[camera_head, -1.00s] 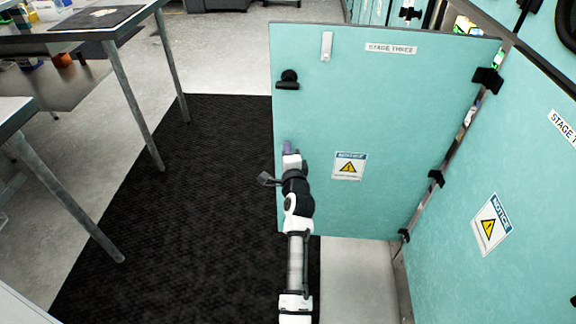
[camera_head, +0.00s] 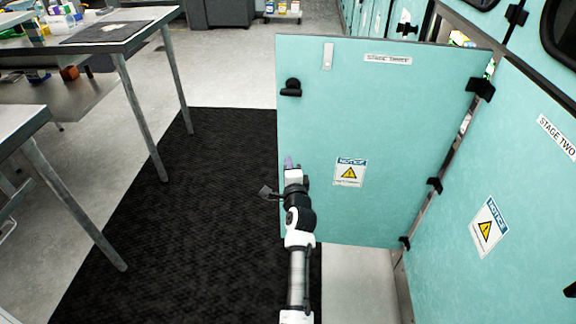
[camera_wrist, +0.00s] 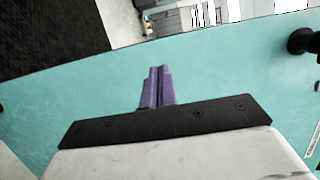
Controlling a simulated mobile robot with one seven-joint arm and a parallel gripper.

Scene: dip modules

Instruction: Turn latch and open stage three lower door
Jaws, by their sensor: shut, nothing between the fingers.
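The stage three lower door (camera_head: 410,130) is a teal panel with a "STAGE THREE" label and a yellow notice sign. It stands swung wide open, hinged on its right side to the cabinet. Its black latch (camera_head: 290,87) is near the upper left edge, above my gripper. My gripper (camera_head: 289,162) has purple fingers and is near the door's left edge, below the latch. In the wrist view the fingers (camera_wrist: 157,87) are together and empty in front of the teal door face (camera_wrist: 90,95). I cannot tell whether they touch it.
The stage two door (camera_head: 530,180) is closed at the right. Metal-legged tables (camera_head: 145,120) stand at the left. A black mat (camera_head: 180,210) covers the floor between the tables and the open door and looks clear. The cabinet's opening behind the door shows only as a narrow strip.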

